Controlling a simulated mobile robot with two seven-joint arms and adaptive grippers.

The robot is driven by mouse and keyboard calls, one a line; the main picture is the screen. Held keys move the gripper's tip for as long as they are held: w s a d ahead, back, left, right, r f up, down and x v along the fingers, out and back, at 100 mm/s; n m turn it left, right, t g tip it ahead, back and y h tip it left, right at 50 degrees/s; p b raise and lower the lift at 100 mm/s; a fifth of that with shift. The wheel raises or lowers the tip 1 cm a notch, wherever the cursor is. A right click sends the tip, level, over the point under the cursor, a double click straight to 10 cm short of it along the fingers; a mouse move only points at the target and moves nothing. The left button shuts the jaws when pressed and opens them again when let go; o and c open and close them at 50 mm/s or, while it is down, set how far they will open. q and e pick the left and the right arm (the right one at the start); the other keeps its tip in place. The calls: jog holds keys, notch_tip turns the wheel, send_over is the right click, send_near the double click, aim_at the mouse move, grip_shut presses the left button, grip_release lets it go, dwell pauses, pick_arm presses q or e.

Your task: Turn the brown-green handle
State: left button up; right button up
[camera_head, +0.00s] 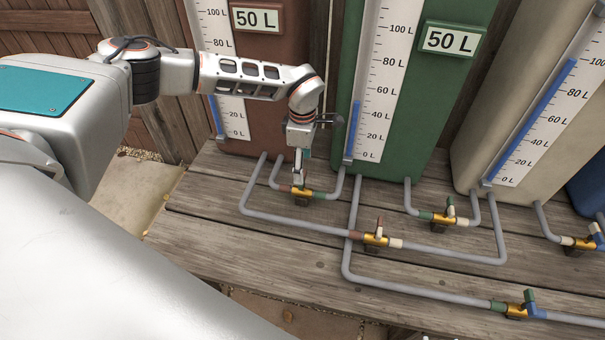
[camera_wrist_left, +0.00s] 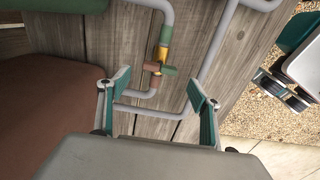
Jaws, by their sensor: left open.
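The brown-green handle (camera_wrist_left: 161,69) sits on a small gold valve (camera_wrist_left: 162,53) in the pipe between the brown tank and the green tank. In the head view the gold valve (camera_head: 302,194) shows low on the planks, with its handle mostly hidden by my gripper. My left gripper (camera_head: 300,175) points down just above this valve. In the left wrist view my left gripper (camera_wrist_left: 158,82) is open, with the handle seen in the gap between its two fingertips. The fingers look apart from the handle; exact height is hard to tell. My right gripper is not in view.
The brown tank (camera_head: 264,90) and green tank (camera_head: 400,140) stand close behind the gripper. Grey pipes (camera_head: 275,217) run low over the planks (camera_head: 200,225). Other valves sit to the right, one with a brown-white handle (camera_head: 378,232) and one green-blue (camera_head: 524,303).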

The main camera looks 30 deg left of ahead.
pick_arm(q)
notch_tip(320, 180, up, 6)
jog(key=shift+f, duration=0.15)
dwell(0.5)
